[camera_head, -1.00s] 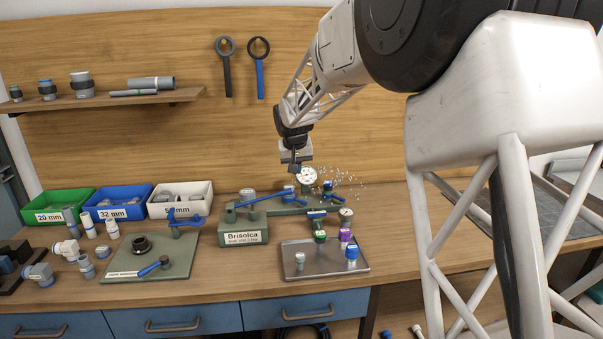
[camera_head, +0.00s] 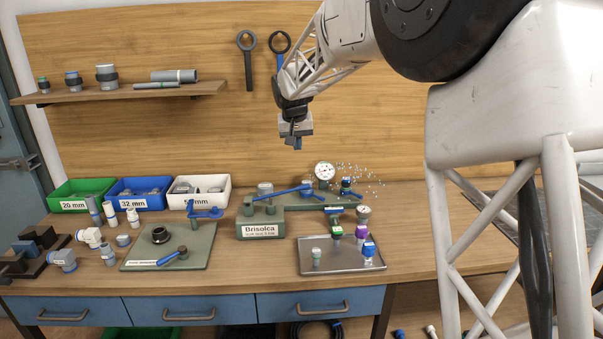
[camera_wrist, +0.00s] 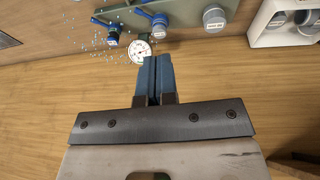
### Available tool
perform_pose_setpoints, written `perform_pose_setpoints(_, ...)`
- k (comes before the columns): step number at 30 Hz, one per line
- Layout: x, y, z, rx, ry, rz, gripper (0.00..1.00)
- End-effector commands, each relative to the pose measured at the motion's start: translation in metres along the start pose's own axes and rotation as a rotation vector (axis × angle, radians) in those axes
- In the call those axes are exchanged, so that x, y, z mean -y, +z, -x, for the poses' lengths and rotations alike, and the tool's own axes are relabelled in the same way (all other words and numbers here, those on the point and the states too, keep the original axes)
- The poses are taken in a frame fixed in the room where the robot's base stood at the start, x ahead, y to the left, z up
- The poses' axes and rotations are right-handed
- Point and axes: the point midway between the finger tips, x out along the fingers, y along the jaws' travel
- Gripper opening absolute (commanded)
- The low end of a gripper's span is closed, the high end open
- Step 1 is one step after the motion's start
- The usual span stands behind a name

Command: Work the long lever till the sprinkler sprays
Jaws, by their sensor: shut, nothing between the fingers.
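A round white gauge (camera_head: 325,171) stands just left of the sprinkler. My gripper (camera_head: 298,148) is shut and empty, raised above the manifold and clear of the lever. Its blue fingertips (camera_wrist: 154,62) are together in the wrist view.
A metal tray (camera_head: 319,266) with several small fittings stands front right of the manifold. A green board (camera_head: 203,248) with a short blue-handled valve lies to the left. Green, blue and white bins (camera_head: 200,206) line the back left. The air around my gripper is clear.

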Motion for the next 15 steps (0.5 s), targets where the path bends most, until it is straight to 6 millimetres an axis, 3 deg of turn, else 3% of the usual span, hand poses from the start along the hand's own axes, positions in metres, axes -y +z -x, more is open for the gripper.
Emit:
perform_pose_setpoints(8,0.0,0.0,-0.014,0.002,0.0,0.0,0.0)
perform_pose_setpoints(15,0.0,0.0,-0.042,0.002,0.0,0.0,0.0)
